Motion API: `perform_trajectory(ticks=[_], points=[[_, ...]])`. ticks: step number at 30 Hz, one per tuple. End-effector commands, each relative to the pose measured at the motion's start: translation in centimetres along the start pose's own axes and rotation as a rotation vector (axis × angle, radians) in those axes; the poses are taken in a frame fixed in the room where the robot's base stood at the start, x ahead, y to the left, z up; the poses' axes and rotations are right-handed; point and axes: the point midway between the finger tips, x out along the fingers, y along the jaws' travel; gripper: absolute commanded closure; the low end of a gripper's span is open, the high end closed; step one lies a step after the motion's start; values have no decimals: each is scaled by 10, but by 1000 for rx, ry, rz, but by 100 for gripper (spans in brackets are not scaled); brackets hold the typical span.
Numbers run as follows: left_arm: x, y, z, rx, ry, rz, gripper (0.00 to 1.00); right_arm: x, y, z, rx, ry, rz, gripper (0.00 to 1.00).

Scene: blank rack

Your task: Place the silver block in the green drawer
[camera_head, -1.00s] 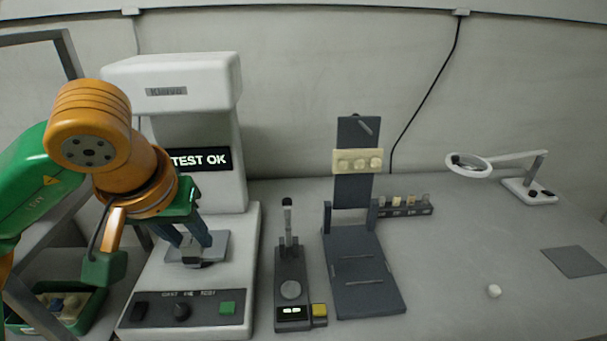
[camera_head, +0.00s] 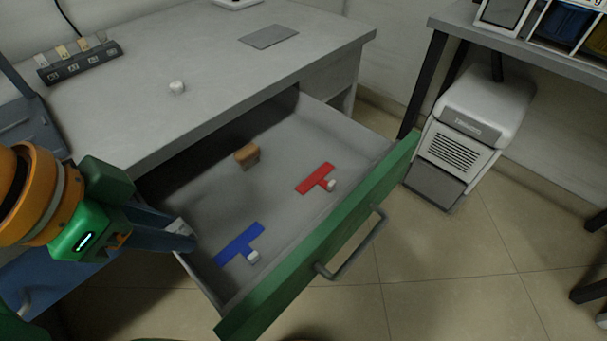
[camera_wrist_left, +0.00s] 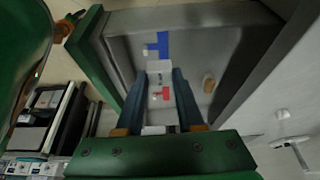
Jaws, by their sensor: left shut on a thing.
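The green drawer (camera_head: 330,240) is pulled out below the worktop, with a green front and a grey tray inside. My left gripper (camera_head: 184,234) is at the drawer's left side, pointing right, with its fingertips at the edge of the tray. It is shut on the small silver block (camera_head: 177,226), which is mostly hidden by the fingers. In the left wrist view the block (camera_wrist_left: 158,66) shows pale between the fingertips, with the drawer interior behind it.
The drawer holds a brown block (camera_head: 247,156), a blue marker (camera_head: 239,244) and a red marker (camera_head: 314,178), each marker with a small white piece beside it. A white lump (camera_head: 177,87) lies on the worktop (camera_head: 225,70). Bare tray floor shows between the markers.

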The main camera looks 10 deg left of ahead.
Motion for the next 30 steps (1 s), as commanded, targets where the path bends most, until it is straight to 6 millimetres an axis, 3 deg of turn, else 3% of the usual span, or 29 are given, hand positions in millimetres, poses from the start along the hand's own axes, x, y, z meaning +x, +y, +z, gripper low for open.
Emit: perform_trajectory(ticks=[2,6,7,10,13,16,22,25,30], points=[[6,-2,-2,7,-4,8,100,-2,1,0,0,1,1,50],[35,-17,-29,10,-11,12,100,-16,-2,-1,-3,-3,-6,50],[27,-20,-38,2,-13,13,100,-39,-2,-4,-4,-4,-8,50],[35,-25,-48,8,-15,13,100,-79,-15,-2,-13,-22,-33,50],[85,-38,-62,8,-5,14,100,-58,-33,15,-14,-52,-60,50],[114,-47,-68,9,-3,10,100,-55,-34,18,-16,-57,-62,50],[146,-56,-77,9,-2,6,100,-52,-31,14,-17,-48,-56,50],[163,-56,-68,8,-5,6,100,-54,-29,14,-17,-46,-54,50],[171,-56,-66,10,1,4,100,-54,-27,13,-16,-45,-50,50]])
